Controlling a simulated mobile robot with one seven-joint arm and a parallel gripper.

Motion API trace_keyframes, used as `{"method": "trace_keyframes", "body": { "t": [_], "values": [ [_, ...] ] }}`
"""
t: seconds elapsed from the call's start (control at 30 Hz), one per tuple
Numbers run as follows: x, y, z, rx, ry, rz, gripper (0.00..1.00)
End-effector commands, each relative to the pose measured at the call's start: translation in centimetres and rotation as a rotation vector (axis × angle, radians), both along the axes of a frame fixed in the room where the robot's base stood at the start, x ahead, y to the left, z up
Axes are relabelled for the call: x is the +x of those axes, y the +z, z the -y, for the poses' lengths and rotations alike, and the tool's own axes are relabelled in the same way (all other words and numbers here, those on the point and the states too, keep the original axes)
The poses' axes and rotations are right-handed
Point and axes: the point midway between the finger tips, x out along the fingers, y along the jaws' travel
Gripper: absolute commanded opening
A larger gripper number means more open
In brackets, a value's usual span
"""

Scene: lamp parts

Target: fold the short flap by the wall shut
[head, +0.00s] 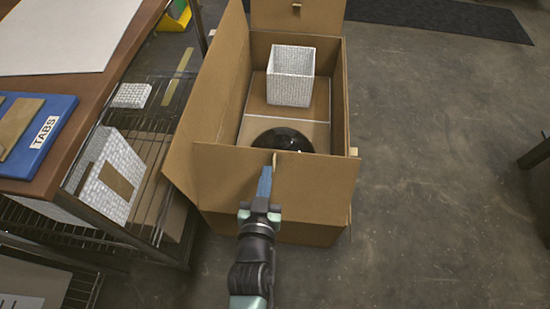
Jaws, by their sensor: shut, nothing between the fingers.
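An open cardboard box (186,175) stands on the floor in the middle of the head view. Its far short flap (320,16) stands up at the top edge of the picture, with a small tab on it. Its near short flap (318,190) is also raised, facing me. The long left flap (215,85) leans up and outward. No wall shows in this view. My gripper (266,176) is shut and empty, its blue fingers in front of the near flap, close to its upper edge. I cannot tell whether they touch it.
Inside the box are a white textured open cube (291,70) and a black dome (283,138). At left is a brown table (100,72) with a blue TABS tray (38,135), and a wire rack (155,125) below it.

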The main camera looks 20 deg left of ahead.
Motion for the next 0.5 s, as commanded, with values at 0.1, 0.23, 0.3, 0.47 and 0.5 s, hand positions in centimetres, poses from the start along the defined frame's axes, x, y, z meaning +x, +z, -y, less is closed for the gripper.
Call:
{"method": "trace_keyframes", "body": {
  "t": [0.1, 0.23, 0.3, 0.47, 0.5],
  "values": [
    [3.5, 0.9, 0.7, 0.000, -0.026, 0.044, 0.00],
    [5.7, 0.5, 0.0, -0.002, -0.026, 0.043, 0.00],
    [6.3, -0.8, -0.1, -0.003, -0.028, 0.040, 0.00],
    [7.3, -2.2, -0.3, -0.003, -0.028, 0.039, 0.00],
    [7.4, -2.4, -0.4, -0.003, -0.028, 0.039, 0.00]
  ]
}}
